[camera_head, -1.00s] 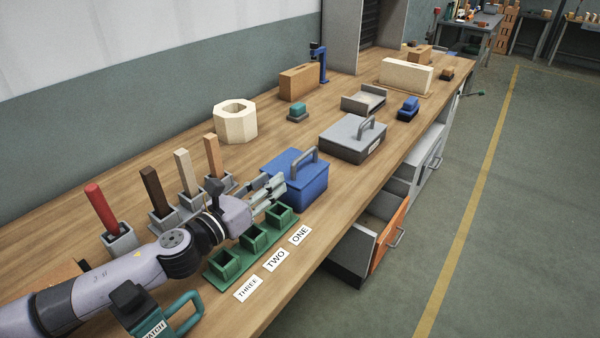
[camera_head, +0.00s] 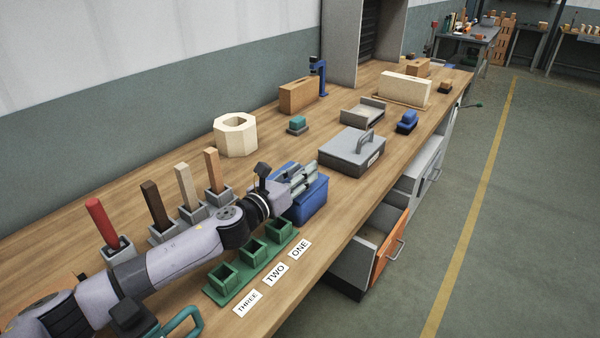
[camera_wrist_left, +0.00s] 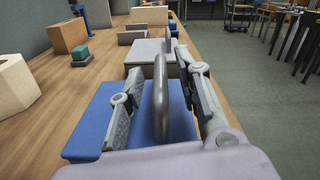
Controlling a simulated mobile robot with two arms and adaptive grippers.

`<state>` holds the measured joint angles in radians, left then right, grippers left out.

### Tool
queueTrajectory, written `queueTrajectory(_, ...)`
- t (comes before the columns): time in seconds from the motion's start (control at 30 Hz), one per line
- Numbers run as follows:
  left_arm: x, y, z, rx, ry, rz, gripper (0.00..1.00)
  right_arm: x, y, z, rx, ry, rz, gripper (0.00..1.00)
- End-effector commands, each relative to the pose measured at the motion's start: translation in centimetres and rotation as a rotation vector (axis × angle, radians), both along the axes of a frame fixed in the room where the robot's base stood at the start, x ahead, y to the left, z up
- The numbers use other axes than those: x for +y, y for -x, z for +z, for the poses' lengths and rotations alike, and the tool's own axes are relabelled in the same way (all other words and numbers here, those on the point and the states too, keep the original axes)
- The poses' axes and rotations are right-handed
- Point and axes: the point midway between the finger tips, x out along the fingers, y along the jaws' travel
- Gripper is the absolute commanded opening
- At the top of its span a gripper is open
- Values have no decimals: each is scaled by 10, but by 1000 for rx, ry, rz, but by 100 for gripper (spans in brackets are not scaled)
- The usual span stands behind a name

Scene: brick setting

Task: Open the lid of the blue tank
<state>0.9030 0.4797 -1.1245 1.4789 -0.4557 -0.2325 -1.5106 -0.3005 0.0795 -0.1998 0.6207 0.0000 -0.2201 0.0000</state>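The blue tank (camera_head: 312,201) stands on the wooden bench, with its lid on. In the left wrist view the blue lid (camera_wrist_left: 88,132) carries an upright grey handle (camera_wrist_left: 160,100). My left gripper (camera_head: 304,174) is over the tank and hides most of the lid and handle in the head view. In the left wrist view the left gripper's fingers (camera_wrist_left: 158,101) are apart, one on each side of the handle, with visible gaps. My right gripper is not in view.
A grey lidded box (camera_head: 350,154) stands just beyond the tank. A green three-socket block (camera_head: 232,284) and number labels lie nearer. Grey holders with upright bars stand to the left. An orange-fronted drawer (camera_head: 388,249) is open below the bench edge.

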Motion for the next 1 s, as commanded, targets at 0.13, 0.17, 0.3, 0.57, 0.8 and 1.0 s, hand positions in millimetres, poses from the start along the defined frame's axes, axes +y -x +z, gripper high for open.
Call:
queueTrajectory(0.13, 0, 0, 0, 0, 0, 0, 31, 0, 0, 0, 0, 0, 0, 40)
queueTrajectory(0.17, 0, 0, 0, 0, 0, 0, 30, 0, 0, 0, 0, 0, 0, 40)
queueTrajectory(0.3, 0, 0, 0, 0, 0, 0, 21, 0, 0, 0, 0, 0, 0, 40)
queueTrajectory(0.57, 0, 0, 0, 0, 0, 0, 3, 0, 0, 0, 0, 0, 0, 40)
queueTrajectory(0.8, 0, 0, 0, 0, 0, -1, 0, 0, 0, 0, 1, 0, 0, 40)
queueTrajectory(1.0, 0, 1, 0, 0, 0, -1, 0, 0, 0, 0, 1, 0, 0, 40)
